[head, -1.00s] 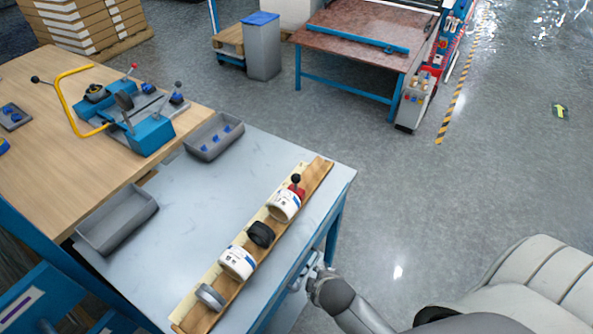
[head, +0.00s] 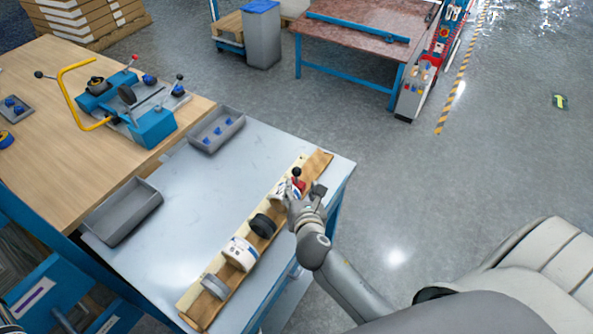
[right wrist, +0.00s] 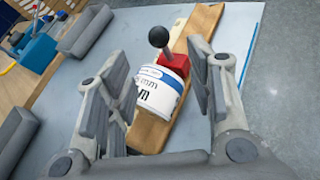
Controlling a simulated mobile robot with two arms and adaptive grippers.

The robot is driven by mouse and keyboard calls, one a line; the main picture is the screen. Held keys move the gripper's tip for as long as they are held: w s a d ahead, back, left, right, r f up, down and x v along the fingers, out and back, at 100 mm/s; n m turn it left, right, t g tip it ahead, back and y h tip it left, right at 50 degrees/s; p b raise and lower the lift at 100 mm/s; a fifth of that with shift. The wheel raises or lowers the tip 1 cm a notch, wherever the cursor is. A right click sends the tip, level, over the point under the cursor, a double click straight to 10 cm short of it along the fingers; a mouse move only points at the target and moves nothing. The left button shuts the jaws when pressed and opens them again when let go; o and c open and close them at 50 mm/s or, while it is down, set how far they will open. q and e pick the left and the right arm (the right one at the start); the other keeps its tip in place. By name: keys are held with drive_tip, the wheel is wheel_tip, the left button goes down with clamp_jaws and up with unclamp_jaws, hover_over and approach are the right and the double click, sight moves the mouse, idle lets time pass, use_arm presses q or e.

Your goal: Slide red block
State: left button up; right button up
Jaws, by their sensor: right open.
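The red block (head: 300,184) with a black ball knob sits near the far end of a wooden rail (head: 317,164) on the grey table. It also shows in the right wrist view (right wrist: 175,65), up against a white roll with a blue band (right wrist: 158,90). My right gripper (head: 305,192) is open at this roll and the block. In the right wrist view its fingers (right wrist: 160,65) stand apart on either side, with the roll between them and the block just beyond. The gripper partly hides the roll in the head view. My left gripper is not in view.
Two grey trays (head: 122,212) (head: 216,130) stand at the table's left and back. The table left of the rail is clear.

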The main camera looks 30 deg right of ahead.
sight(297, 174)
drive_tip(key=x, duration=1.1)
drive_tip(key=shift+r, duration=0.1)
clamp_jaws()
